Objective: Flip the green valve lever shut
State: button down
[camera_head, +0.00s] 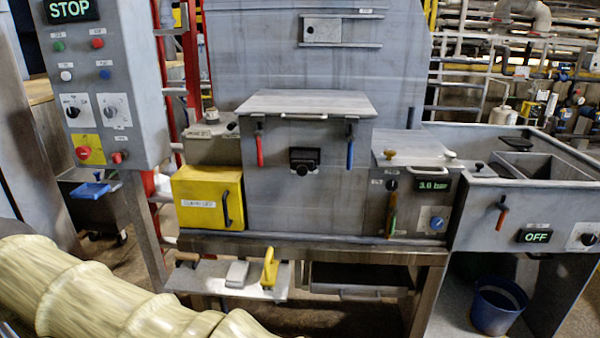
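A narrow lever (392,222), green in its lower part and brownish higher up, stands roughly vertical on the front of the grey pressure unit (412,208). It is small in the picture, and its pivot and exact setting are hard to make out. A black knob (392,185) sits just above it, and a green "3.0 bar" display (433,185) is to its upper right. My gripper is not in view, so nothing shows touching the lever.
A blue knob (436,223) is right of the lever. The central grey box (300,190) has red (259,149) and blue (350,154) handles. A yellow box (195,200) stands left. A red-handled lever (502,217) and an "OFF" display (536,236) are on the right.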

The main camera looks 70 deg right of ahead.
aim_at(392, 211)
jog(key=z, duration=3)
jog(key=k, duration=0.5)
jog(key=u, duration=0.9)
jog(key=i, duration=1)
